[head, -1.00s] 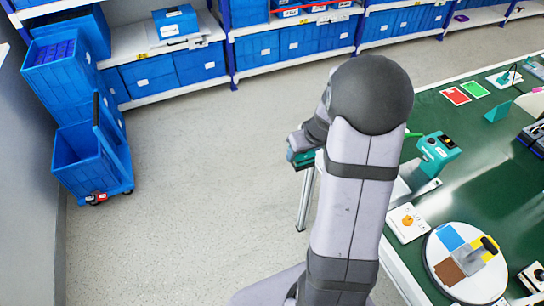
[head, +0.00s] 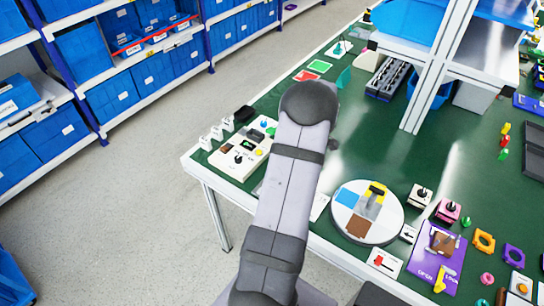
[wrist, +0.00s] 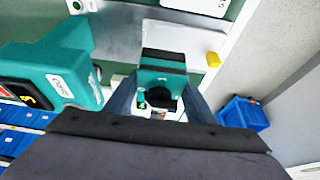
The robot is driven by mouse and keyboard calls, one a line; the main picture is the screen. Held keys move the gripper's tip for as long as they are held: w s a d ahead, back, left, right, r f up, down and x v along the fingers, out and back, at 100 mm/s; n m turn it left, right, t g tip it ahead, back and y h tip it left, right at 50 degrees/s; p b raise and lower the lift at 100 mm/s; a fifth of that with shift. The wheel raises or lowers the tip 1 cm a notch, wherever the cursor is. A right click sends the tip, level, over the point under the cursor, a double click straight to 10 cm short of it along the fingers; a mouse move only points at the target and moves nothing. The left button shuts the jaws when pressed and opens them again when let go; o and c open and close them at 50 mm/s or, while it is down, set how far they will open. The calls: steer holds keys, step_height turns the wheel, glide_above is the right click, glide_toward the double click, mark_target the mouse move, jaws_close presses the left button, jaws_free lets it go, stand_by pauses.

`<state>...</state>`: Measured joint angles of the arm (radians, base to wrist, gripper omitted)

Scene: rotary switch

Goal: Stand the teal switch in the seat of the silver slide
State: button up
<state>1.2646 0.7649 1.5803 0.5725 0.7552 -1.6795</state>
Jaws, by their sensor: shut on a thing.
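In the wrist view a small teal switch (wrist: 162,78) with dark parts sits between the two fingers of my gripper (wrist: 160,98), which is shut on it. A silver metal strip (wrist: 122,38), which looks like the silver slide, lies just beyond the switch. I cannot make out its seat, or whether the switch touches the metal. In the head view my arm hides the gripper, the switch and the slide.
A large teal device (wrist: 62,62) stands close on the left in the wrist view. In the head view the green table (head: 330,190) carries a white panel with knobs (head: 243,156), a round white turntable (head: 393,222) and several small parts. Open floor lies left of the table.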

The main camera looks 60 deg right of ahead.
steer(key=shift+f, duration=0.15)
steer(key=shift+f+b, duration=0.75)
steer(key=shift+f, duration=1.2)
steer(key=shift+f+b, duration=0.75)
steer(key=shift+b, duration=0.25)
steer(key=o, duration=1.1)
